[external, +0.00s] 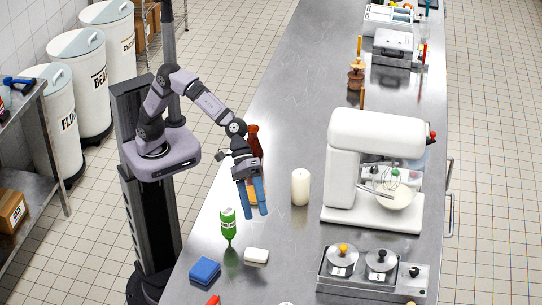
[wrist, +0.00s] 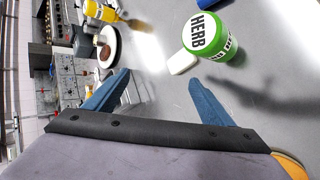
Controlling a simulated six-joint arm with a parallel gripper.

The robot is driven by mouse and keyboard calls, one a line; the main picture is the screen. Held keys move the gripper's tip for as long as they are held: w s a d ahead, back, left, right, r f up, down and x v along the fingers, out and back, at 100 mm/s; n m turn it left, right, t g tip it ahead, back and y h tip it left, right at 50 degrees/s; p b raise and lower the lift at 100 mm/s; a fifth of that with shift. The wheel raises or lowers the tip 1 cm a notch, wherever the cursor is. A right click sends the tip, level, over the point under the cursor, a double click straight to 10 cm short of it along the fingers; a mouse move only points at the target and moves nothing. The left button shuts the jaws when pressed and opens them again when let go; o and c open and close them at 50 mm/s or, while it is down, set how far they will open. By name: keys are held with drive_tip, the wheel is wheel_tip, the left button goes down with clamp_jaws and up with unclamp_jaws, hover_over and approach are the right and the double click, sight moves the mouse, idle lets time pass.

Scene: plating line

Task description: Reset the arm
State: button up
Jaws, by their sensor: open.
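My gripper (external: 257,212) hangs over the near left part of the steel counter (external: 285,110), fingers pointing down. Its two blue fingers are apart, with nothing between them in the wrist view (wrist: 158,80). A green bottle labelled HERB (external: 228,222) stands left of the fingers, apart from them. It also shows in the wrist view (wrist: 208,40), beyond the right finger. A white block (external: 256,255) lies near the bottle.
A blue sponge (external: 204,270) lies at the front left. A white candle (external: 300,187), a stand mixer (external: 375,140) and a two-pot warmer (external: 340,275) stand to the right. A dark red bottle (external: 254,140) is partly hidden behind my wrist.

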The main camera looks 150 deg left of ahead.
drive_tip(key=s+d+r+m+y+p, duration=0.2)
drive_tip(key=s+d+r+m, duration=0.2)
drive_tip(key=s+d+m, duration=0.5)
drive_tip(key=s+f+m+g, duration=0.1)
drive_tip(key=s+f+m, duration=0.1)
drive_tip(key=s+f, duration=0.1)
drive_tip(key=s+d+f+m+g, duration=0.1)
drive_tip(key=s+f, duration=0.2)
drive_tip(key=s, duration=0.1)
drive_tip(key=s+f+m+g+p, duration=0.1)
drive_tip(key=s+f+m+g, duration=0.1)
drive_tip(key=s+f, duration=0.1)
drive_tip(key=shift+s+d+m, duration=0.25)
drive_tip(key=shift+s+m, duration=0.05)
drive_tip(key=shift+s, duration=0.1)
drive_tip(key=s+f+m+g, duration=0.1)
drive_tip(key=s+f+g, duration=0.1)
drive_tip(key=s, duration=0.5)
drive_tip(key=s+f+m+g, duration=0.2)
drive_tip(key=s+f+g, duration=0.1)
drive_tip(key=s, duration=0.5)
drive_tip(key=shift+s+f+m+p, duration=0.3)
drive_tip(key=shift+f+p, duration=0.1)
drive_tip(key=shift+f, duration=0.35)
